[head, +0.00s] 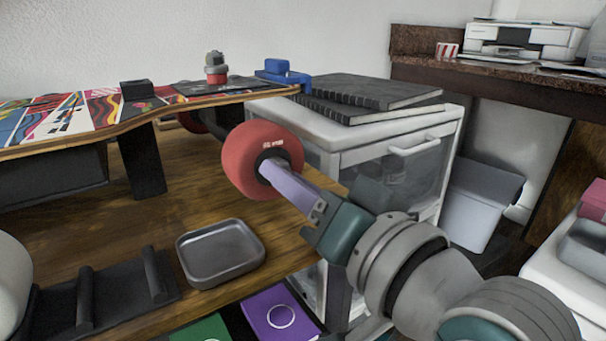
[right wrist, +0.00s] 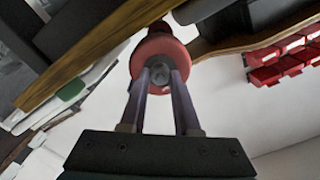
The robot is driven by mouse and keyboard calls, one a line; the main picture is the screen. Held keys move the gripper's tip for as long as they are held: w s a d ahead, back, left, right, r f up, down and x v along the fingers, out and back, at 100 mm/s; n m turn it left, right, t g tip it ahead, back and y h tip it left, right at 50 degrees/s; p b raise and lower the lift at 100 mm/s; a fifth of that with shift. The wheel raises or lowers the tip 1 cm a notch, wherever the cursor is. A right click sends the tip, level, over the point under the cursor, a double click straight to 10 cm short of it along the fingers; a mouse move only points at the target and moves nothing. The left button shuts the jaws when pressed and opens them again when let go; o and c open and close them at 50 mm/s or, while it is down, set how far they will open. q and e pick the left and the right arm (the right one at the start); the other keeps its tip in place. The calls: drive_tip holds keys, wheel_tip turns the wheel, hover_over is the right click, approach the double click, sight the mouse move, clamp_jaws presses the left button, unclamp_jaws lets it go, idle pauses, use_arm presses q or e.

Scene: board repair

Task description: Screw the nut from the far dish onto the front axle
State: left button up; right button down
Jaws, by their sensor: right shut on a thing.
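A skateboard (head: 60,122) with a colourful deck rests on dark supports. A red wheel (head: 240,165) sits under its right end and also shows in the right wrist view (right wrist: 150,47). My right gripper (head: 268,172) is at the wheel's outer face, with its purple fingers pointing into the hub. In the right wrist view, the fingers are shut on a small grey nut (right wrist: 160,76) in front of the hub. The axle end is hidden, so I cannot tell how far the nut is on it. A grey square dish (head: 220,270) on the bench looks empty. My left gripper is not in view.
A white cabinet (head: 370,150) with dark books (head: 365,90) on top stands behind my right arm. Green (head: 200,330) and purple (head: 280,312) items lie below the bench edge. Red bins (right wrist: 285,65) hang on the wall.

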drive_tip(key=m, duration=0.6)
drive_tip(key=shift+m, duration=0.4)
drive_tip(key=c, duration=0.6)
unclamp_jaws()
drive_tip(key=shift+c, duration=0.9)
drive_tip(key=shift+p+v, duration=0.65)
drive_tip(key=shift+v, duration=0.7)
drive_tip(key=p+v, duration=0.1)
drive_tip(key=v, duration=0.3)
drive_tip(key=shift+s+d, duration=0.2)
drive_tip(key=shift+s, duration=0.1)
drive_tip(key=shift+r, duration=0.15)
